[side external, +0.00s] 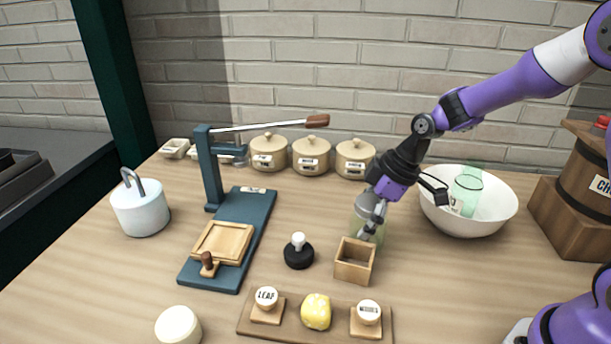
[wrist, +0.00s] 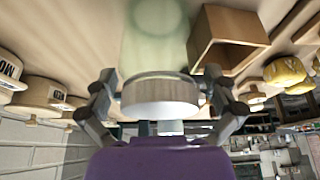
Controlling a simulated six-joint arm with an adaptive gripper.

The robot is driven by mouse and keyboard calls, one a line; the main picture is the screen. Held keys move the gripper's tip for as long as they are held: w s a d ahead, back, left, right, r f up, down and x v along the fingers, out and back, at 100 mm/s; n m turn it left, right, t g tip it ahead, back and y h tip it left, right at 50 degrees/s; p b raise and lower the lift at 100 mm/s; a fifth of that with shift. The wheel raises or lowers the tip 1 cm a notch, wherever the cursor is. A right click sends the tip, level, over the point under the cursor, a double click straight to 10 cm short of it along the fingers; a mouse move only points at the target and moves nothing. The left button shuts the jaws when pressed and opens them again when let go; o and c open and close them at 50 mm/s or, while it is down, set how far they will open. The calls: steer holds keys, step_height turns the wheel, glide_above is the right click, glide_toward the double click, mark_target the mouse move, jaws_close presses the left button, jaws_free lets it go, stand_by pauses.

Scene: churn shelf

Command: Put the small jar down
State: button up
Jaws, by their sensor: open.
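The small jar, pale green see-through glass, stands on the table behind the small wooden box in the side view (side external: 358,213). My fingers partly cover it there. In the wrist view a pale round lid (wrist: 160,97) lies just in front of my palm, with green glass (wrist: 158,45) beyond it. My gripper (side external: 370,222) points down and to the left at the jar. In the wrist view the gripper (wrist: 160,78) is open, one finger on each side of the lid, with visible gaps. Whether the jar's base rests flat is hard to tell.
The open wooden box (side external: 354,263) is close in front of the jar. A white bowl (side external: 445,218) with another green glass object (side external: 467,185) stands to the right. Labelled canisters (side external: 311,158) line the wall. A black stamp (side external: 299,252) and a press (side external: 238,230) are left.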

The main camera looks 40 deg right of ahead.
steer(key=shift+r, duration=0.1)
steer(key=v, duration=1.2)
steer(key=s+a+r+m+t+h, duration=0.1)
steer(key=s+m+t+h, duration=0.1)
steer(key=s+m, duration=0.7)
steer(key=shift+s+a+r+h, duration=0.35)
steer(key=shift+s+h, duration=0.25)
steer(key=shift+s, duration=0.55)
